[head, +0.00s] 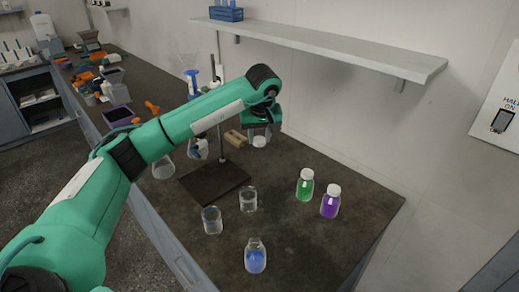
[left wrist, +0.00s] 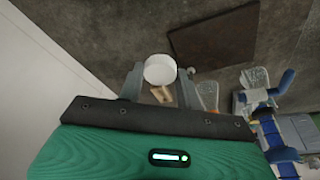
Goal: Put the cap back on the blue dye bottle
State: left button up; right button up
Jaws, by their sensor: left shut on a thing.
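The blue dye bottle (head: 255,257) stands upright and uncapped near the front of the bench in the head view. A white cap (head: 259,141) is held at the tips of my left gripper (head: 260,136), above the back of the bench and well away from the blue bottle. In the left wrist view the cap (left wrist: 160,69) sits between the two fingers of the left gripper (left wrist: 158,75). The blue bottle is not seen in the left wrist view. My right gripper is not in view.
Capped green (head: 305,185) and purple (head: 330,201) bottles stand right of the blue one. Two glass beakers (head: 212,220) (head: 248,199) stand behind it. A dark stand base (head: 214,181) lies further back. A shelf (head: 320,45) juts from the wall above.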

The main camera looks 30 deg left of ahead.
pick_arm(q)
jog(key=shift+r, duration=0.4)
jog(key=s+d+f+m+h, duration=0.1)
jog(key=s+d+f+m, duration=0.2)
jog(key=s+d, duration=0.3)
jog(key=s+d+f+m+h, duration=0.1)
jog(key=s+d+f+m, duration=0.3)
jog(key=s, duration=0.8)
jog(key=shift+s+d+f+t, duration=0.25)
jog(key=shift+d+f+t, duration=0.05)
jog(key=shift+d+f, duration=0.55)
